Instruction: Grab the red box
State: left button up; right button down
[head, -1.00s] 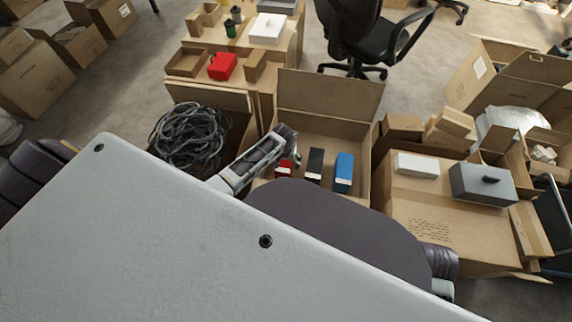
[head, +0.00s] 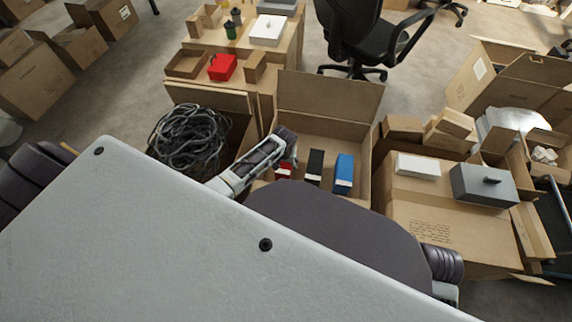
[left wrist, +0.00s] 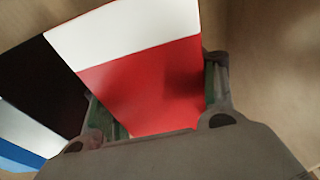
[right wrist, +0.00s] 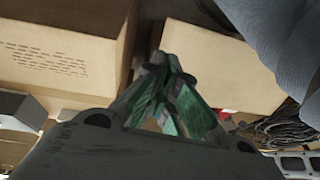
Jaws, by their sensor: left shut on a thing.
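A red box with a white band (left wrist: 150,85) fills the middle of the left wrist view. It also shows in the head view (head: 284,171), partly hidden by my arm, at the left inside an open carton (head: 329,95). My left gripper (head: 290,153) is shut on this box, with one finger on each side of it in the left wrist view. A black box (head: 315,163) and a blue box (head: 344,172) stand to its right. Another red box (head: 222,67) lies on the table at the back. My right gripper (right wrist: 168,75) is shut and empty, its fingertips together.
A carton of dark cables (head: 188,137) stands left of the open carton. A closed carton (head: 440,225) on the right carries a white box (head: 416,165) and a grey case (head: 484,184). The open carton's walls surround the boxes closely.

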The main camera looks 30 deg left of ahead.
pick_arm(q)
jog(key=c, duration=0.5)
jog(key=shift+o, duration=0.2)
pick_arm(e)
jog(key=shift+r, duration=0.15)
pick_arm(q)
jog(key=shift+r, duration=0.1)
pick_arm(e)
jog(key=shift+w+r, duration=0.1)
